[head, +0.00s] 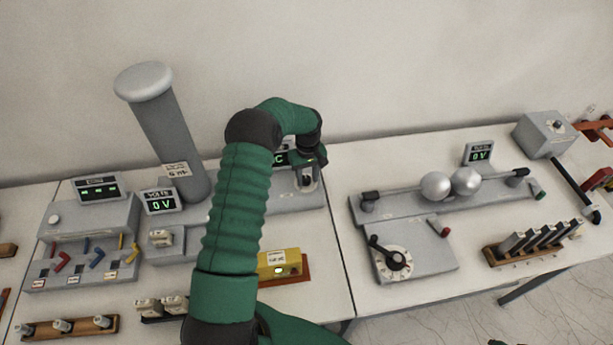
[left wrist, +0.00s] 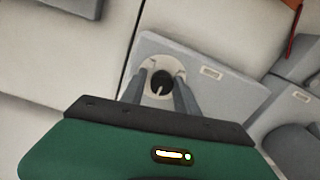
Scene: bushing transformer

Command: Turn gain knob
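A small dark knob (left wrist: 161,83) with a pale pointer line sits on a round light plate on a grey panel (left wrist: 205,80) in the left wrist view. My left gripper (left wrist: 161,90) has its two grey fingers spread, one on each side of the knob, with gaps showing; I cannot tell how near the tips are in depth. In the head view, the left gripper (head: 308,180) points down at the right end of the grey base behind my arm. The knob is hard to make out there, and no gain label is readable.
A yellow box (head: 279,264) sits in front of the gripper. Two metal spheres (head: 451,184) and a crank dial (head: 394,262) stand on the right table.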

